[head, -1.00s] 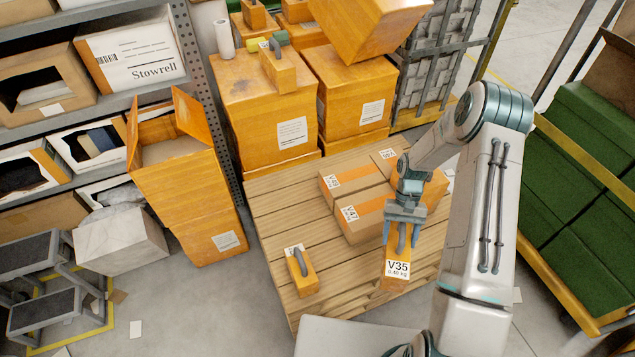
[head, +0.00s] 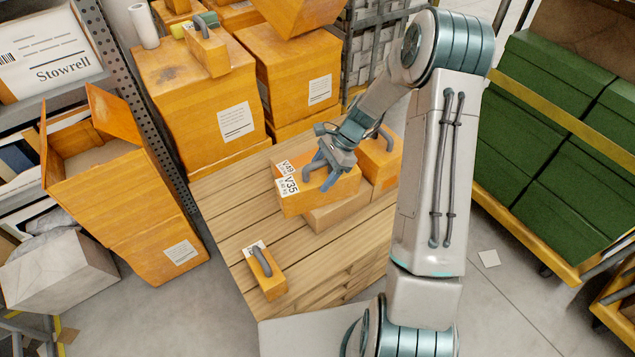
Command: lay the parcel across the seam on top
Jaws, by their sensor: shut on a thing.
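My gripper (head: 324,178) is shut on the orange parcel V35 (head: 316,199), with its fingers at the top of it. The parcel lies lengthwise from left to right over the brown cartons (head: 338,214) on the wooden pallet (head: 232,222). I cannot tell whether it touches them or hangs just above. One carton's label, V49 (head: 287,166), shows behind the parcel's left end. The parcel and my gripper hide most of the carton tops and the seam between them.
Another orange parcel with a handle (head: 380,160) stands right of my gripper. A small handled orange parcel (head: 266,279) sits at the pallet's front left. Large orange boxes (head: 192,105) stand behind. Green boxes (head: 540,135) fill a cart at right. The pallet's left boards are clear.

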